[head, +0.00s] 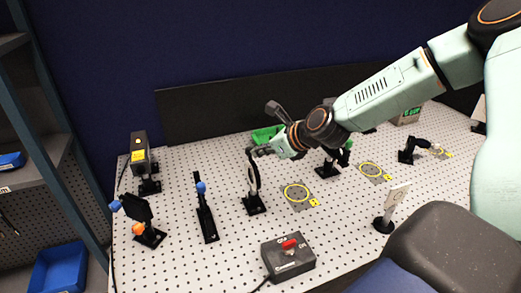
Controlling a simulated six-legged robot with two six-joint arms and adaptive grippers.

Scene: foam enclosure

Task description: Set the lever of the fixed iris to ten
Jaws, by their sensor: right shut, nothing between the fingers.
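The fixed iris (254,181) is a thin dark ring on a short post with a black base, standing upright on the perforated board near the middle of the head view. It is seen nearly edge-on, so its scale and lever setting cannot be read. My right gripper (261,151) comes in from the right and is shut, with nothing held. Its fingertips are at the top of the iris ring. Whether they touch the lever cannot be told. My left gripper is not in view.
A control box (289,263) with a red switch stands in front. A rail with a blue knob (202,188) and a knobbed mount (145,214) stand to the left. A card on a post (395,203) stands to the right. Flat yellow ring marks (297,185) leave open board beside the iris.

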